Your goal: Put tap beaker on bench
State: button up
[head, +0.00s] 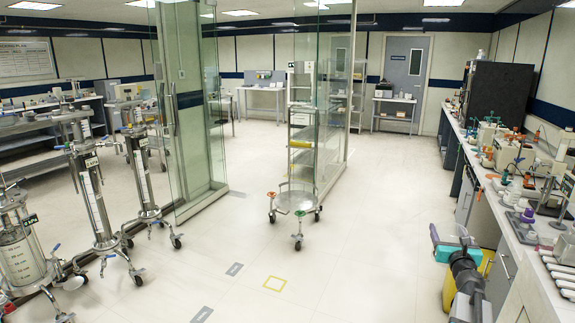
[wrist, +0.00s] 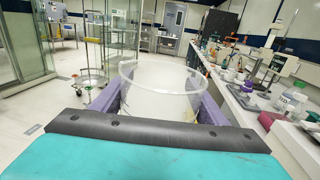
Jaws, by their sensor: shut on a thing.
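My gripper (wrist: 160,80) is shut on a clear, round, open-topped beaker (wrist: 158,103) in the wrist view. Its purple fingers press on the left and right sides. The beaker looks upright and empty, and its lower part is hidden behind the gripper's body. I cannot make out a tap on it. In the head view my arm is low at the right, beside the bench front; the beaker cannot be made out there. The bench (head: 509,231) runs along the right wall with a pale top. In the wrist view the bench (wrist: 236,104) lies to the right of the beaker.
The bench top is crowded with bottles, instruments and small parts; small bare patches show near its front edge. A yellow container (head: 449,290) stands on the floor by my arm. A wheeled stand (head: 296,200) is mid-floor. Steel columns (head: 95,205) stand left.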

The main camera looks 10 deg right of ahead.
jog(key=w+a+f+n+y, duration=0.1)
jog(key=a+f+n+y, duration=0.2)
jog(key=a, duration=0.6)
jog(key=w+a+f+n+y, duration=0.1)
jog(key=a+n+y, duration=0.1)
jog(key=a+y, duration=0.5)
jog(key=w+a+f+n+y, duration=0.2)
jog(key=a+n, duration=0.1)
jog(key=a, duration=0.7)
jog(key=s+a+f+n+g+y, duration=0.1)
jog(key=s+a+n+g+y, duration=0.2)
jog(key=a, duration=0.8)
jog(key=s+a+f+n+g+y, duration=0.1)
jog(key=s+a+n+g+y, duration=0.2)
jog(key=a, duration=0.9)
jog(key=s+n+y, duration=0.1)
jog(key=s+y, duration=0.2)
jog(key=shift+s+a+f+n+y, duration=0.15)
jog(key=shift+s+f+n+y, duration=0.15)
jog(key=shift+s+f+y, duration=0.1)
jog(key=shift+w, duration=0.1)
